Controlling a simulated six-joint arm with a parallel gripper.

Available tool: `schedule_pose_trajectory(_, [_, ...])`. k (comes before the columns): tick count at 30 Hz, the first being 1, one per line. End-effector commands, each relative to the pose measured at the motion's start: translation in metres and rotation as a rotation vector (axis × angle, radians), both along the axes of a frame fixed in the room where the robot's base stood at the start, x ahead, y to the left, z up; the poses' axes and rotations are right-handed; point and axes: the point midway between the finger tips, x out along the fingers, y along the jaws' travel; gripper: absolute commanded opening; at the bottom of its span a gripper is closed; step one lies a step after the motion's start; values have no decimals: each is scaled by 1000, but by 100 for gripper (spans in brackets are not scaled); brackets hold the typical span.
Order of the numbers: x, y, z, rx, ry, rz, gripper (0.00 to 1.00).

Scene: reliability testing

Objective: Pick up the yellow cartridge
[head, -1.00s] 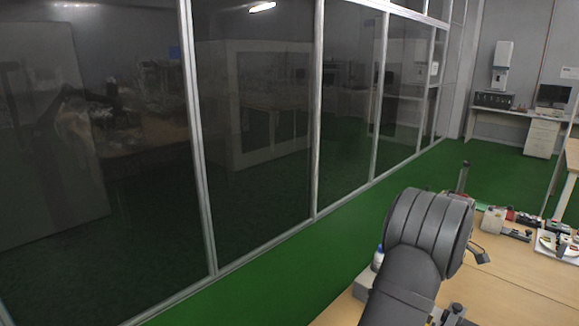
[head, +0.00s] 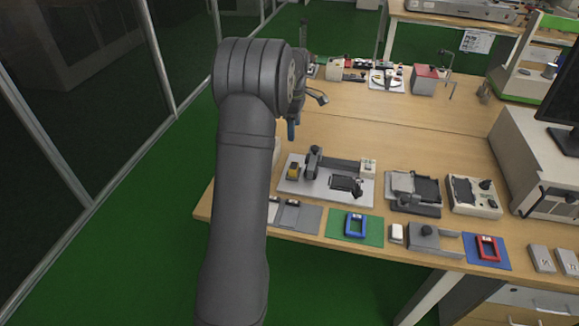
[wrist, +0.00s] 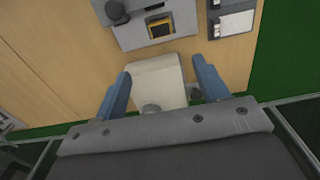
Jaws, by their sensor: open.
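The yellow cartridge (head: 293,171) is small and sits at the left side of a light grey fixture plate (head: 313,190) on the wooden table. In the wrist view the yellow cartridge (wrist: 160,28), with a dark centre, is near the top, beyond the fingertips. My gripper (wrist: 160,68) is open, its two blue fingers apart, and a pale block (wrist: 158,78) shows between and below them. In the head view my arm hides most of my gripper; one blue fingertip (head: 291,130) shows behind the cartridge, apart from it.
A blue frame on a green mat (head: 371,229), a red frame on a blue mat (head: 502,253) and grey devices (head: 413,190) stand along the table's front. A red-topped box (head: 426,79) stands farther back. The middle of the table (head: 400,130) is clear.

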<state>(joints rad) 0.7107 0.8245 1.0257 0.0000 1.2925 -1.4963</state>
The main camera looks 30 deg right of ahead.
Motion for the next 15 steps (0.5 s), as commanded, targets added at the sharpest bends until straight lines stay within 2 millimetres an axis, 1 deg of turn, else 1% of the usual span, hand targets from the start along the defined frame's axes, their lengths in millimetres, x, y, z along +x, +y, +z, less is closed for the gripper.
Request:
schedule_pose_trajectory(3, [0, 0, -26, 2, 2, 0, 67])
schedule_pose_trajectory(9, [-1, 1, -70, 2, 2, 0, 67])
schedule_pose_trajectory(12, [-1, 1, -89, 2, 2, 0, 67])
schedule_pose_trajectory(15, [0, 0, -101, 1, 1, 0, 67])
